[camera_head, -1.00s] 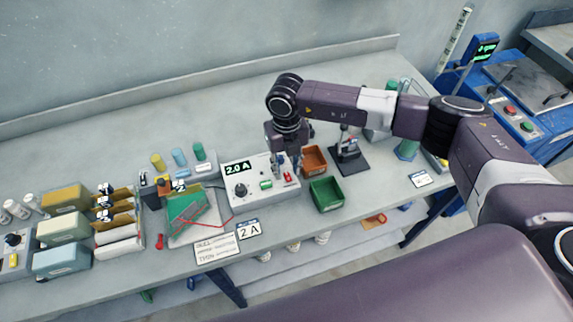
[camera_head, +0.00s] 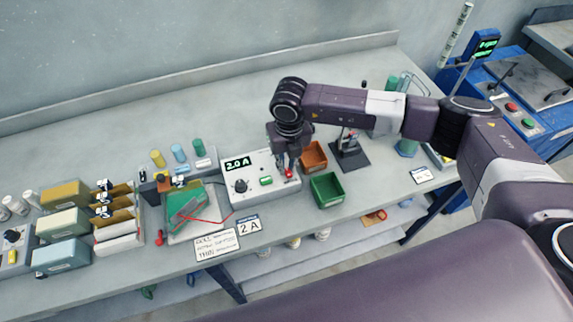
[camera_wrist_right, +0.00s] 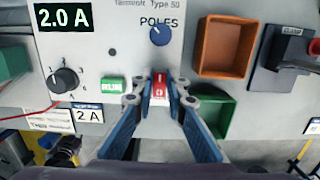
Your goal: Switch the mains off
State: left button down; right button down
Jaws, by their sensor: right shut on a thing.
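The grey power supply box (camera_head: 235,191) stands on the bench with a black display (camera_head: 237,163) reading 2.0 A. It also shows in the right wrist view (camera_wrist_right: 115,25), with a black dial (camera_wrist_right: 64,82), a lit green button (camera_wrist_right: 112,85) and a blue knob marked POLES (camera_wrist_right: 160,35). The red mains rocker switch (camera_wrist_right: 159,86) is on its front face at the right. My right gripper (camera_head: 289,168) is down at this switch. In the right wrist view its two fingertips (camera_wrist_right: 160,94) are closed in on either side of the switch. My left gripper is not in view.
An orange bin (camera_head: 314,156) and a green bin (camera_head: 326,191) stand close to the right of the box. A black stand (camera_head: 350,157) is beyond them. A green board with a red wire (camera_head: 186,213) lies to the left, and a 2 A card (camera_head: 249,226) in front.

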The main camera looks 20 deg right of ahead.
jog(key=t+b, duration=0.1)
jog(key=b, duration=0.1)
jog(key=t+b, duration=0.1)
jog(key=b, duration=0.2)
jog(key=shift+s+f+t, duration=0.3)
jog(key=shift+s+t, duration=0.05)
jog(key=shift+t, duration=0.05)
jog(key=shift+r+t+b, duration=0.35)
jog(key=shift+t+b, duration=0.05)
jog(key=shift+b, duration=0.1)
jog(key=c, duration=1.9)
grip_release()
jog(key=shift+c, duration=0.2)
jog(key=shift+r, duration=0.1)
jog(key=v, duration=1.2)
